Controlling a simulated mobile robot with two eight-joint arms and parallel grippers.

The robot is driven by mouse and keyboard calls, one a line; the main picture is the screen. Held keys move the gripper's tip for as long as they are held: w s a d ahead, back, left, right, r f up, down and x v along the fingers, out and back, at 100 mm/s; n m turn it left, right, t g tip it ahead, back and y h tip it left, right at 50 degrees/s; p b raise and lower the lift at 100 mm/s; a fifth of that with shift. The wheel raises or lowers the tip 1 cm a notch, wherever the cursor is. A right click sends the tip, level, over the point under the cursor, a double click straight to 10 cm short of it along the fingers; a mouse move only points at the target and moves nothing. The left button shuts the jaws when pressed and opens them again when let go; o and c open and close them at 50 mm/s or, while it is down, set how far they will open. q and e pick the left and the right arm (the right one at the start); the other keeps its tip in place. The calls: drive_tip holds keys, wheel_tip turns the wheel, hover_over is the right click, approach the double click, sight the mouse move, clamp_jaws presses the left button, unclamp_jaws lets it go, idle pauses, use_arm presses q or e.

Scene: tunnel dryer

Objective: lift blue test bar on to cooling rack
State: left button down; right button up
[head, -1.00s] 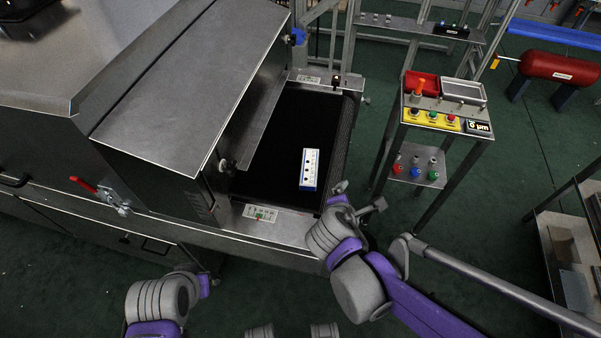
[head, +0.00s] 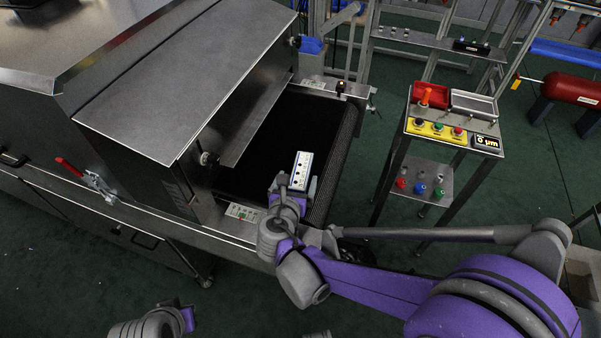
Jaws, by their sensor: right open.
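My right gripper (head: 298,188) is open at the near end of the bar, with one finger on each side. I cannot tell whether the fingers touch it. The bar's near end is partly hidden by the gripper. My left gripper (head: 180,312) is low at the bottom left, and its fingers are unclear. I cannot identify the cooling rack for certain.
The dryer hood (head: 190,80) stands close on the left of the belt. A stand (head: 455,150) with red and grey trays and buttons is right of the belt. A metal shelf unit (head: 584,268) at the right edge is largely hidden by my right arm. Green floor lies between.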

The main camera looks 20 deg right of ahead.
sight(301, 170)
drive_tip(key=shift+b+x, duration=0.35)
drive_tip(key=shift+x, duration=2.45)
drive_tip(key=shift+s+f, duration=0.1)
drive_tip(key=shift+s, duration=0.05)
clamp_jaws()
